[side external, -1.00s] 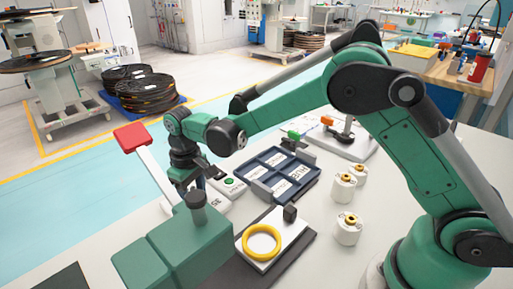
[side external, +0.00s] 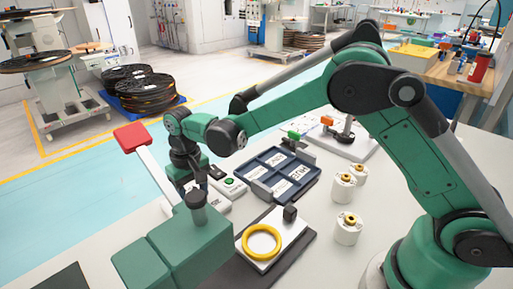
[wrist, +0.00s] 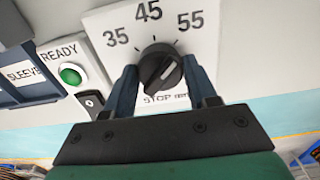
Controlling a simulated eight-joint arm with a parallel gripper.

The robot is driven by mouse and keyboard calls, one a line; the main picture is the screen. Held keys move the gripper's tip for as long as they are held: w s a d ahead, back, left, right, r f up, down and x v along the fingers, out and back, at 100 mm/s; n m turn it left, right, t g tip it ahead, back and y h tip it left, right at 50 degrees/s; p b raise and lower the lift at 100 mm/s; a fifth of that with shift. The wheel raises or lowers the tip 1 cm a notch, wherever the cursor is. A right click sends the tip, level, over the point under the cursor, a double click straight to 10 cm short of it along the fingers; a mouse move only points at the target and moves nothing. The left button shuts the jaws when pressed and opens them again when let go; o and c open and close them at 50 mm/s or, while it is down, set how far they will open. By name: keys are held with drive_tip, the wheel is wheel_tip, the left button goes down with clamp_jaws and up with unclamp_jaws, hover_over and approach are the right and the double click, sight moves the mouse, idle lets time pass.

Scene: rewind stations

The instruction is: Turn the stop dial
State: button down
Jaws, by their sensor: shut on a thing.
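The stop dial (wrist: 157,67) is a dark round knob on a white plate (wrist: 205,45) marked 35, 45 and 55, with part of the word STOP below it. A pale line on the knob slants up to the right, roughly between the 45 and 55 marks. My gripper (wrist: 162,76) is shut on the dial, one finger on each side of it. In the side view my gripper (side external: 196,182) points down behind the green machine, and the dial is hidden there.
A green READY button (wrist: 71,75) and a black switch (wrist: 91,101) lie left of the dial. In the side view, a green machine (side external: 180,245) with a red paddle (side external: 132,136) stands close by. A blue labelled tray (side external: 283,176), yellow ring (side external: 262,243) and white spools (side external: 348,231) are nearby.

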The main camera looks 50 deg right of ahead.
sight(194, 192)
drive_tip(key=shift+c, duration=1.3)
unclamp_jaws()
drive_tip(key=shift+r, duration=2.8)
drive_tip(key=shift+d+r, duration=0.1)
drive_tip(key=shift+r, duration=0.05)
drive_tip(key=s+d+r+t, duration=0.3)
drive_tip(key=s+d+r, duration=0.3)
drive_tip(key=r, duration=0.1)
drive_tip(key=s+d+f+t, duration=0.1)
drive_tip(key=s+d+t, duration=0.3)
drive_tip(key=s, duration=0.4)
drive_tip(key=shift+s+d+f, duration=0.15)
drive_tip(key=shift+s+f, duration=0.15)
